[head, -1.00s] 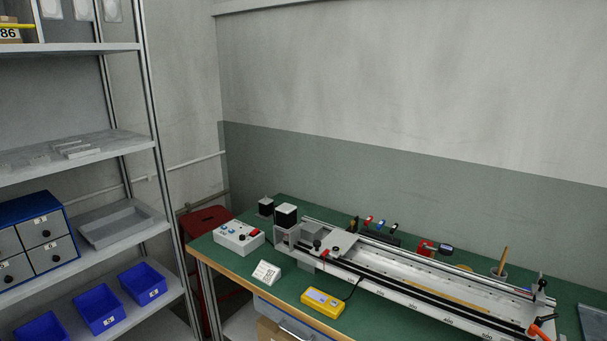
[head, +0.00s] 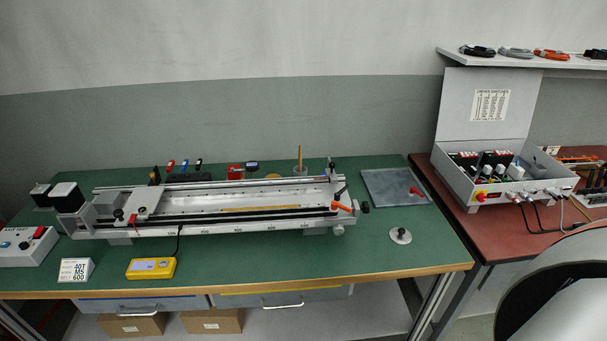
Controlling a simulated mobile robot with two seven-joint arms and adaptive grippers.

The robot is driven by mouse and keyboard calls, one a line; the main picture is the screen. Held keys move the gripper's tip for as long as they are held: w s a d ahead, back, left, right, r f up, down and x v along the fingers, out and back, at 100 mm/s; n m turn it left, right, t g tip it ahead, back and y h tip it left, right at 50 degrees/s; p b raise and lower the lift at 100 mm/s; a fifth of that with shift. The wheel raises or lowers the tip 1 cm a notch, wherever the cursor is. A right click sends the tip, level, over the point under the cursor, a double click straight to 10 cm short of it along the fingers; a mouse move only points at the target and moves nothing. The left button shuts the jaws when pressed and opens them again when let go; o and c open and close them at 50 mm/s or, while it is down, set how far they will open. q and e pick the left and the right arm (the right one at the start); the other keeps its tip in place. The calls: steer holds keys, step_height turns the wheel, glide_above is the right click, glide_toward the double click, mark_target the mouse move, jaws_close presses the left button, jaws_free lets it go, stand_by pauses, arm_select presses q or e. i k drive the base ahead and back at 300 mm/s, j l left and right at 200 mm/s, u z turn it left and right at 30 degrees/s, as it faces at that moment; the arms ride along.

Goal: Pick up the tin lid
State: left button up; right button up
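A small round pale-grey disc with a dark knob or hole on it (head: 400,236) lies flat on the green bench top, right of the long rail unit. It may be the tin lid, but it is too small to tell for sure. Nothing touches it. Neither of my grippers is in view. A large white and black curved part at the bottom right looks like my own arm.
The long gantry rail (head: 215,215) fills the middle of the green bench (head: 300,265). A grey plate (head: 395,188) lies behind the disc. A yellow meter (head: 151,268) is front left. An open grey electronics box (head: 480,187) stands on the red bench (head: 480,235).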

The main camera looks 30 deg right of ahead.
mark_target(400, 236)
steer(key=i+z, duration=0.15)
steer(key=z, duration=0.2)
steer(key=i+j+z, duration=0.1)
steer(key=z, duration=0.3)
steer(key=l+u, duration=0.25)
steer(key=l, duration=0.4)
steer(key=l+u, duration=0.25)
steer(key=l, duration=0.4)
